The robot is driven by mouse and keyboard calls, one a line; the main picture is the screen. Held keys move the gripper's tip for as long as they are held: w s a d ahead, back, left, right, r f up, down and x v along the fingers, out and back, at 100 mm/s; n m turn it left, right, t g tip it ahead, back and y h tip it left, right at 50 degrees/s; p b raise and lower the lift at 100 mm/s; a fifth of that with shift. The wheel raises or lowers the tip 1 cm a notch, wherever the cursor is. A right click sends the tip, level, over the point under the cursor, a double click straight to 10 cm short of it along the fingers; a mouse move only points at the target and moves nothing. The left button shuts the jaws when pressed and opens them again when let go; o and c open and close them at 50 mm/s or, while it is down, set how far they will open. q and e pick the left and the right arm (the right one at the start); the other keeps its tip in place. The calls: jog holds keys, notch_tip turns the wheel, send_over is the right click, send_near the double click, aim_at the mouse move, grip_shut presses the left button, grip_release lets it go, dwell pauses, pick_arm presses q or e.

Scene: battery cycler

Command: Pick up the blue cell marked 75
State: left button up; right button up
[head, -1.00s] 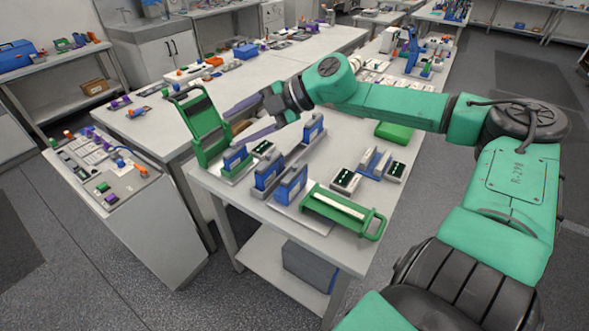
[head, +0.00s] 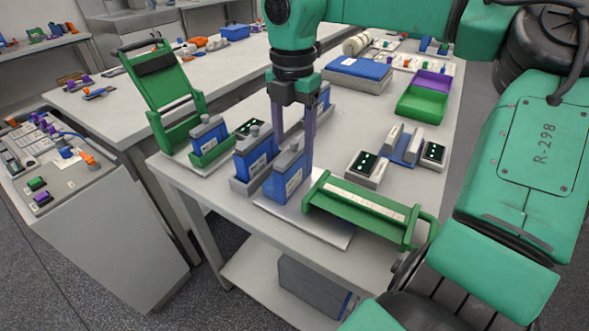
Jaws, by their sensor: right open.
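Several blue cells with grey tops and white labels stand upright on the near table; I cannot read which one is marked 75. One cell (head: 285,185) stands on a flat metal plate (head: 318,231) at the front. Another cell (head: 254,157) is just left of it in a grey holder, and a third (head: 207,136) is in a green holder. One more cell (head: 324,99) is partly hidden behind my right gripper. My right gripper (head: 295,150) points down, open, its purple fingers at the front cell's upper part; I cannot tell whether they touch it. My left gripper is not in view.
A tall green stand (head: 160,85) is at the left. Small black-topped units (head: 366,170), a blue holder (head: 405,146) and green and purple bins (head: 422,103) lie farther right.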

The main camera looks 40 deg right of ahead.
aim_at(294, 170)
jog(key=f, duration=0.4)
jog(key=f+p, duration=0.1)
jog(key=f, duration=0.1)
jog(key=shift+w+d+f, duration=0.25)
jog(key=shift+d+f, duration=0.05)
jog(key=shift+f, duration=0.1)
grip_shut()
jog(key=shift+r, duration=0.1)
dwell(0.8)
